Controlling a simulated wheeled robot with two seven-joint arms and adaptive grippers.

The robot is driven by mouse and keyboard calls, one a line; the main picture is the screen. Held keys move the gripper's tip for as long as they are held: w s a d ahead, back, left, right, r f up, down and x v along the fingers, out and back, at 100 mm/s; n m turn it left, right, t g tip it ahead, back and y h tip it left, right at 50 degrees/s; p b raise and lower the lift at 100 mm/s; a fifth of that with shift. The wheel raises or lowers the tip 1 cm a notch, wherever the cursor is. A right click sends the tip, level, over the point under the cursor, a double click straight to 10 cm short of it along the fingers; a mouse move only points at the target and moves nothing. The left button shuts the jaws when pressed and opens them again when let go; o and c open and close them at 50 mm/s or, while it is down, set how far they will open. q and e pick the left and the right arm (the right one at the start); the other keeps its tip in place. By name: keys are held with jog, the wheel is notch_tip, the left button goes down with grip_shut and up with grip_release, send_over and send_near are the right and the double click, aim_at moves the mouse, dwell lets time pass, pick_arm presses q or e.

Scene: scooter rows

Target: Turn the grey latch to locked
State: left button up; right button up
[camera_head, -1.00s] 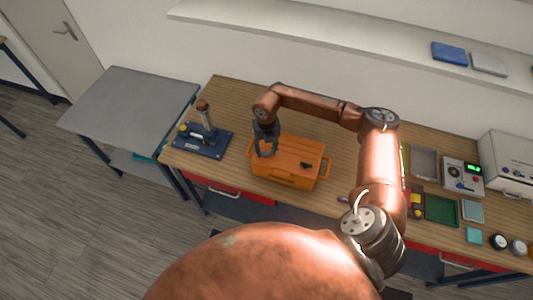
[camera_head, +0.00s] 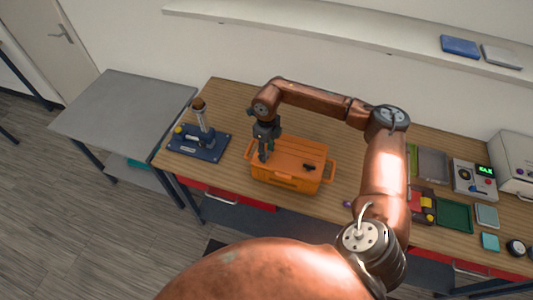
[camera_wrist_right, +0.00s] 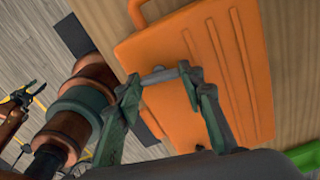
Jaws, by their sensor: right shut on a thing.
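The orange case (camera_head: 290,173) stands on the wooden bench. My right gripper (camera_head: 264,157) reaches down from above onto the left part of its lid. In the right wrist view, the fingertips of my right gripper (camera_wrist_right: 160,75) are shut on the small grey latch (camera_wrist_right: 158,76), over the orange lid (camera_wrist_right: 205,60). The latch is hidden by the gripper in the head view, and I cannot tell its exact angle. A dark piece (camera_head: 309,167) sits on the right part of the lid.
A blue-based stand (camera_head: 198,143) is left of the case on the bench (camera_head: 225,95). Trays (camera_head: 453,215) and a meter box (camera_head: 474,181) are on the right. A grey table (camera_head: 120,110) stands at far left. Some bench right of the case is bare.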

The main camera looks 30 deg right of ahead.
aim_at(267, 153)
jog(key=shift+n+b, duration=0.35)
jog(key=shift+n, duration=0.25)
jog(key=o, duration=1.2)
jog(key=shift+c, duration=0.2)
jog(key=shift+r, duration=0.1)
notch_tip(267, 153, up, 12)
jog(key=shift+d, duration=0.1)
